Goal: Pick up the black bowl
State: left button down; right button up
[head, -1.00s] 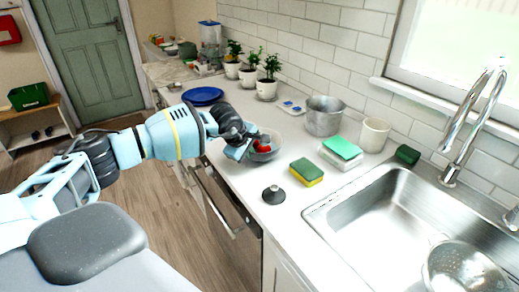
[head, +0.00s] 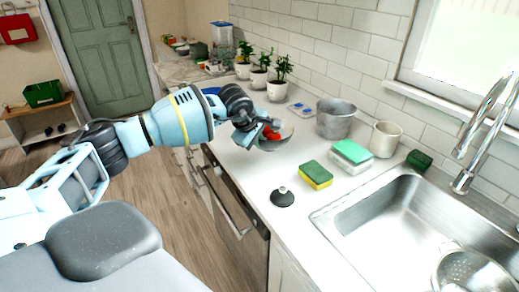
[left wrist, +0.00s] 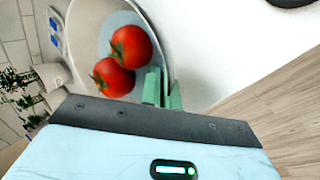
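The bowl (head: 284,142) looks grey rather than black and holds two red tomatoes (head: 270,132). It appears slightly above the white counter, near its front edge. My left gripper (head: 246,137) is at the bowl's left side. In the left wrist view, its green fingers (left wrist: 162,88) are close together at the rim of the bowl (left wrist: 92,20), one on each side of the wall, and the tomatoes (left wrist: 124,60) lie inside. The exact contact is partly hidden. My right gripper does not show.
A metal pot (head: 336,119), a white cup (head: 385,139), sponges (head: 316,175) and a black stopper (head: 282,198) stand on the counter (head: 245,180). Potted plants (head: 280,90) stand behind. The sink (head: 375,220) is at right.

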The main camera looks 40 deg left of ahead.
pick_arm(q)
jog(key=shift+r, duration=2.6)
